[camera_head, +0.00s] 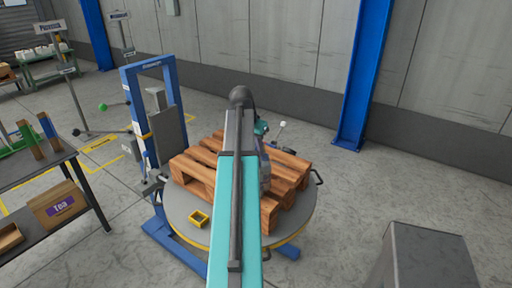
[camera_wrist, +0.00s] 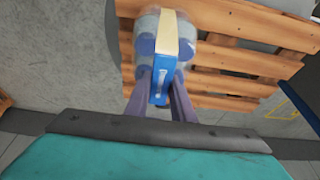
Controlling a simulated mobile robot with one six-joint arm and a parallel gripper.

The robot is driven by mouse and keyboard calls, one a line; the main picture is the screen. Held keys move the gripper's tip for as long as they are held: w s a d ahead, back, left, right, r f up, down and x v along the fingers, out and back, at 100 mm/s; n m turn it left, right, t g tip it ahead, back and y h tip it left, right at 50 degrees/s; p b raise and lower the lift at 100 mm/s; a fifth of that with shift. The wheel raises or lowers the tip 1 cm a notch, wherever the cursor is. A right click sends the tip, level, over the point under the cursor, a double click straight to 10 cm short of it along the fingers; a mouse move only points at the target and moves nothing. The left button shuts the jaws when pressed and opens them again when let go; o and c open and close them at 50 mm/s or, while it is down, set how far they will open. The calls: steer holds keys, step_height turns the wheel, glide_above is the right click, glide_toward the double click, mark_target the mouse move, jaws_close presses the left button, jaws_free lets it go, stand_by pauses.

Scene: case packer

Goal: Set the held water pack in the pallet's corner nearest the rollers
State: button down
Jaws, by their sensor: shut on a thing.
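The wooden pallet (camera_head: 200,165) lies on a round grey turntable (camera_head: 185,215), and my arm crosses over it. Its slats also fill the upper part of the wrist view (camera_wrist: 235,60). My gripper (camera_wrist: 162,92) is shut on the water pack (camera_wrist: 148,47), which has clear bottles and a blue and cream band. The pack is seen over the pallet's left part in the wrist view. I cannot tell whether it touches the slats. In the head view the pack is hidden or cannot be made out behind my arm. I cannot identify the rollers for certain.
A blue lift frame (camera_head: 135,110) stands at the turntable's left. A dark table (camera_head: 35,175) with a Tea box (camera_head: 60,207) is at left. A blue post (camera_head: 362,80) stands behind right. No other load shows on the visible slats.

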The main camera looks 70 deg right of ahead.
steer(key=c, duration=1.5)
jaws_free()
steer(key=shift+a+r, duration=0.1)
steer(key=shift+r, duration=0.05)
steer(key=shift+b+v, duration=1.4)
steer(key=shift+v, duration=4.5)
